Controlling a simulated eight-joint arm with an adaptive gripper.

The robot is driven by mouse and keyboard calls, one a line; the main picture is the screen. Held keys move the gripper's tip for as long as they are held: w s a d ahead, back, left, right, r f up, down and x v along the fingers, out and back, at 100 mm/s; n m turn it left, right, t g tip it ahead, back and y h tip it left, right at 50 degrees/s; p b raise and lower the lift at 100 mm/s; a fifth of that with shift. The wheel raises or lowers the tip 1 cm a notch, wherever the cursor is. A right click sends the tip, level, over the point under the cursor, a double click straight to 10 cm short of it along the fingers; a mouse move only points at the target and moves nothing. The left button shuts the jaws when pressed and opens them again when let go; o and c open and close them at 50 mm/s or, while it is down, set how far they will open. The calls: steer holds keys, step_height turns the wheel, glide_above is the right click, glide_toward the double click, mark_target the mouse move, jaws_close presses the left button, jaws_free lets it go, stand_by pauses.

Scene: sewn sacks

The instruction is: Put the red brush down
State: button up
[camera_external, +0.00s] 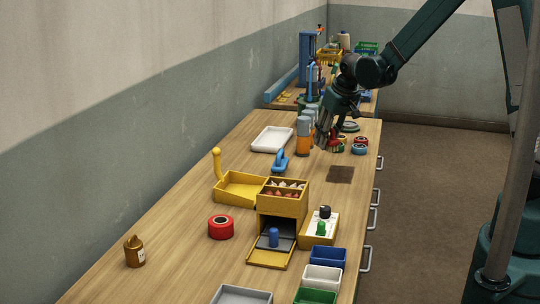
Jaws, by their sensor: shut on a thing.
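My gripper (326,137) points down over the far part of the wooden bench (180,215), right of the orange bottles. A small red thing, which appears to be the red brush (336,143), shows at the fingers, and my gripper is shut on it. The fingers hide part of it. I cannot tell whether its lower end touches the bench top.
Orange bottles (303,140) stand close left of my gripper. Red and blue rolls (359,148) lie close right. A dark square mat (340,174) lies bare in front. A white tray (272,139) and a blue-handled tool (280,161) are further left.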

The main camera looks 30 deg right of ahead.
steer(key=s+a+r+p, duration=0.1)
steer(key=s+a, duration=0.3)
steer(key=a, duration=0.9)
steer(key=s+a+p, duration=0.1)
steer(key=s+a, duration=0.3)
steer(key=a, duration=1)
steer(key=s+a+r+p, duration=0.1)
steer(key=s+a, duration=0.3)
steer(key=a, duration=0.9)
steer(key=s+a+p, duration=0.1)
steer(key=s+a, duration=2.6)
steer(key=shift+a, duration=0.4)
steer(key=shift+f, duration=3.1)
steer(key=shift+f, duration=0.1)
steer(key=shift+f, duration=1.8)
steer(key=shift+f, duration=0.2)
